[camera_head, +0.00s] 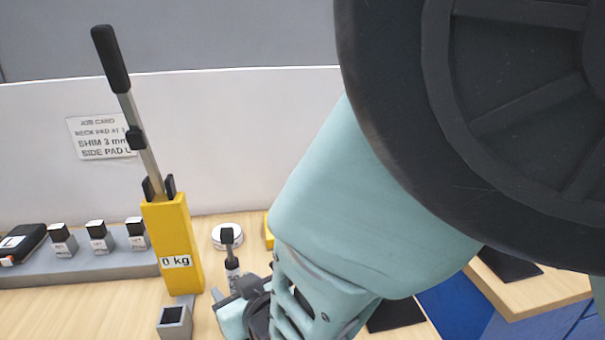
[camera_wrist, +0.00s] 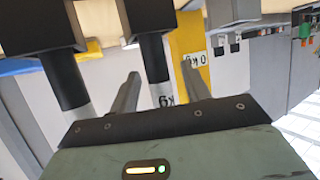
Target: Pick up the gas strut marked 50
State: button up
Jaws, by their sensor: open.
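In the wrist view, which is turned over, two black gas struts stand in dark blocks. One strut (camera_wrist: 152,57) is in the middle and the other (camera_wrist: 60,75) is at the left. My gripper (camera_wrist: 160,70) is open, with its two grey fingers apart on either side of the middle strut in the picture; I cannot tell whether they touch it. No 50 marking is readable on either strut. In the head view, a black-capped upright piece (camera_head: 231,265) shows just behind my gripper, which my arm largely hides.
A yellow lever post (camera_head: 173,240) marked 0 kg stands left of my gripper, with a grey square socket (camera_head: 174,320) in front. A grey rack (camera_head: 100,264) holds several small black-topped blocks. A round silver disc (camera_head: 227,234) lies behind. My arm covers the right side.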

grip_shut()
jog(key=shift+r, duration=0.15)
